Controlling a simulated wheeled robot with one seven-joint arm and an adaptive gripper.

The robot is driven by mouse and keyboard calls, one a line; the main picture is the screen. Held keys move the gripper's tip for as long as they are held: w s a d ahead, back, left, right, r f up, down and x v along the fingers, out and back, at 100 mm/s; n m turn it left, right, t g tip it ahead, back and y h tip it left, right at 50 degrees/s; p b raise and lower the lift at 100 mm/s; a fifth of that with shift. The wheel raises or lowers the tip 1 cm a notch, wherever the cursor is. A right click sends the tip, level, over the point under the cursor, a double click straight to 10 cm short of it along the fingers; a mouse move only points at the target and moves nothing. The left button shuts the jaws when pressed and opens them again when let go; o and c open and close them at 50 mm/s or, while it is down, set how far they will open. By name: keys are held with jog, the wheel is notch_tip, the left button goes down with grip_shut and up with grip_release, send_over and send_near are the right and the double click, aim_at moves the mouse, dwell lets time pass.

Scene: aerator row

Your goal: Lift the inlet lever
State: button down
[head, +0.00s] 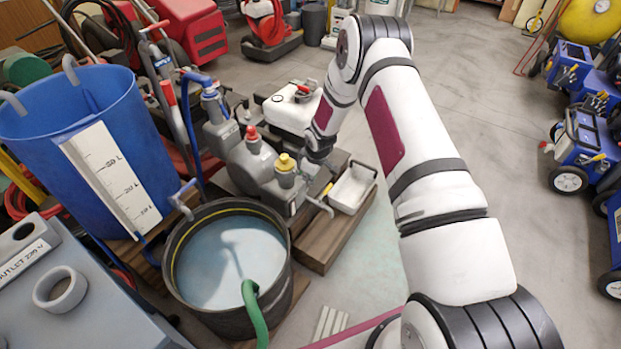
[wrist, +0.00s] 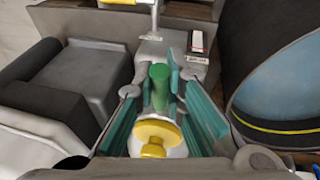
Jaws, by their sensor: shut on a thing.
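My gripper (wrist: 160,88) has its teal-lined fingers closed around an upright green handle (wrist: 159,80) in the wrist view. A yellow round knob (wrist: 154,133) sits nearer the camera between the fingers, over a pale base. The label that would name the inlet lever is too small to read, so I cannot confirm that the green handle is it. In the head view my gripper (head: 317,152) is small and partly hidden at the grey pump unit (head: 252,165); the green handle does not show there. A thin metal bar (head: 321,207) stands out from the unit's front.
A black tub (head: 178,285) of water with a green hose (head: 254,315) stands front left of the unit. A white tray (head: 366,172) lies to its right on a wooden pallet (head: 322,254). A blue barrel (head: 28,130) is at left.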

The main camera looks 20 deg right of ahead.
jog(key=shift+w, duration=0.1)
dwell(0.3)
jog(key=c, duration=1.6)
grip_release()
jog(key=shift+c, duration=0.2)
jog(key=shift+r, duration=0.1)
jog(key=v, duration=1.2)
